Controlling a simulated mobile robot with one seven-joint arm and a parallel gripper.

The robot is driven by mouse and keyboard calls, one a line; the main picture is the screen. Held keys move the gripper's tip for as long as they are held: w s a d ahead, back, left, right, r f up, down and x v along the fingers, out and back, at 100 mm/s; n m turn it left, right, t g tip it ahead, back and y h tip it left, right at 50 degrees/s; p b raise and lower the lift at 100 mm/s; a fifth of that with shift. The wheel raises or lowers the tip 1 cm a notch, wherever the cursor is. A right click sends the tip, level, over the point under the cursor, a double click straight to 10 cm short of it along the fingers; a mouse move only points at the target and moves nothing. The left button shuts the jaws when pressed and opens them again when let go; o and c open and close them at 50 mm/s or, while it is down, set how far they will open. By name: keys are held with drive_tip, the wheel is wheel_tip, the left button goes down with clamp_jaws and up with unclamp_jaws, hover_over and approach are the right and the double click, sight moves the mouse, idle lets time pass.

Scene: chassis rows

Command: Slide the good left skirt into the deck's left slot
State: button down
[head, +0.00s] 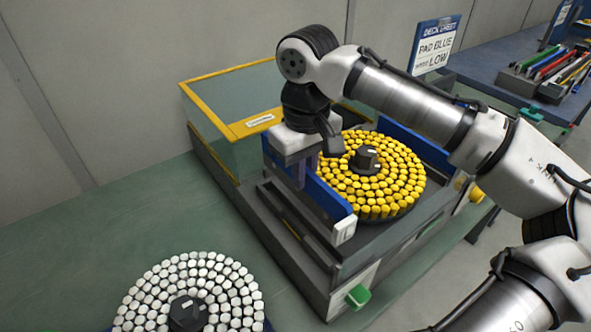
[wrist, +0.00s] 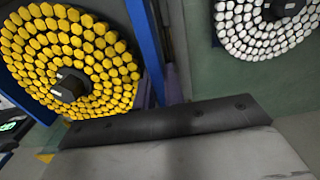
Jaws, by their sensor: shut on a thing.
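The left skirt is a long blue panel (head: 325,193) with a pale end block, upright along the left side of the yellow pad disc; its blue strip also shows in the wrist view (wrist: 146,45). My gripper (head: 304,176) is over its far part and shut on it, with the fingers partly hidden behind my wrist. The deck (head: 385,238) is dark and carries the disc. A dark groove (head: 293,228) runs along the deck's left side, just left of the skirt. I cannot tell whether the skirt's lower edge sits in a slot.
A second blue panel (head: 418,152) stands right of the yellow disc (head: 385,195). A glass-sided box with a yellow rim (head: 215,78) is behind. A white-pad disc (head: 165,295) lies at front left. A sign (head: 435,45) and a tool tray (head: 540,82) stand at back right. The green bench is clear at left.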

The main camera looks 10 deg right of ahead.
sight(305, 203)
drive_tip(key=shift+f+b, duration=2.35)
drive_tip(key=shift+f, duration=0.05)
drive_tip(key=shift+s+p, duration=0.15)
drive_tip(key=shift+p, duration=0.5)
drive_tip(key=shift+f+b, duration=0.6)
drive_tip(key=shift+f, duration=0.75)
drive_tip(key=shift+f+b, duration=0.35)
drive_tip(key=shift+f, duration=0.35)
drive_tip(key=shift+f, duration=0.2)
drive_tip(key=c, duration=1.4)
unclamp_jaws()
